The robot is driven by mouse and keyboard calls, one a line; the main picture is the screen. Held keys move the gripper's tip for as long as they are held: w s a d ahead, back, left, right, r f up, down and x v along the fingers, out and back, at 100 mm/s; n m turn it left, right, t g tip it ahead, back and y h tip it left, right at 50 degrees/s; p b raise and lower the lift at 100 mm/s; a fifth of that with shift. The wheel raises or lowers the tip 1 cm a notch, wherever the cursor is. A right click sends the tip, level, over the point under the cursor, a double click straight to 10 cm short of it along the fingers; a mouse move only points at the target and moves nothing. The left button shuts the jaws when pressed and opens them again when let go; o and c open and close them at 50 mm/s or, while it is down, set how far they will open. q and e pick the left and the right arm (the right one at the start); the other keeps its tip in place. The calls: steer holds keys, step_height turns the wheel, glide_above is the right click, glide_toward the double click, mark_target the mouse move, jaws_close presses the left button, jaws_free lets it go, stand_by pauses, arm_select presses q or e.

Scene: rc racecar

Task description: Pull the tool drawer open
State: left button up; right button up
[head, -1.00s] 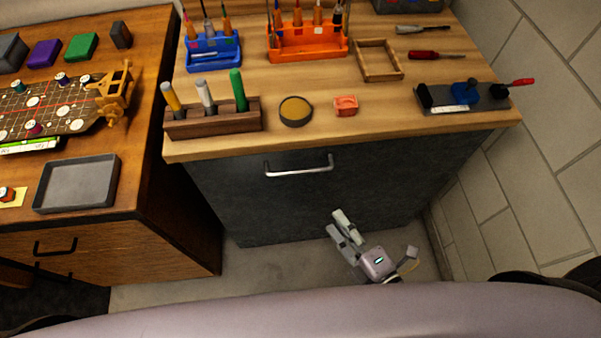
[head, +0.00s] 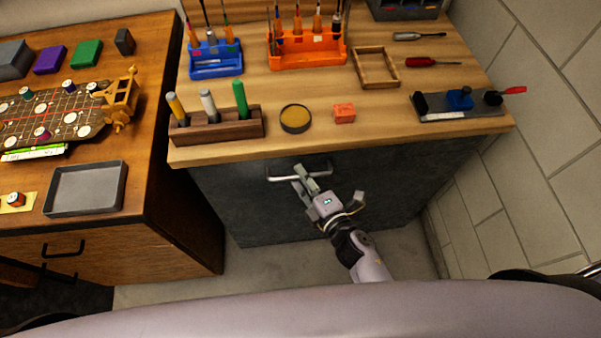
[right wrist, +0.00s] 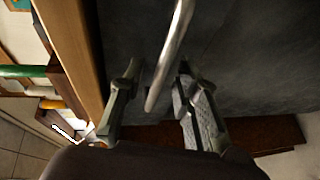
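The tool drawer (head: 230,195) is the dark grey front under the right-hand wooden worktop. It looks flush with the cabinet. Its silver bar handle (head: 282,178) is near the top edge. My right gripper (head: 303,180) is at the handle, its fingers overlapping the bar in the head view. In the right wrist view, my right gripper (right wrist: 158,75) is open, with the handle (right wrist: 172,55) running between its two spread fingers. Neither finger visibly clamps the bar. My left gripper is not in view.
The worktop (head: 225,155) above holds a pen block (head: 225,128), a round tin (head: 295,119), tool racks and screwdrivers. A wooden desk (head: 150,220) stands at left and a tiled wall (head: 540,170) at right. The floor (head: 180,290) before the drawer is clear.

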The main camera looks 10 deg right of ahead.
steer(key=shift+w+a, duration=0.25)
steer(key=shift+w, duration=0.25)
steer(key=shift+c, duration=0.6)
jaws_close()
steer(key=shift+f, duration=0.1)
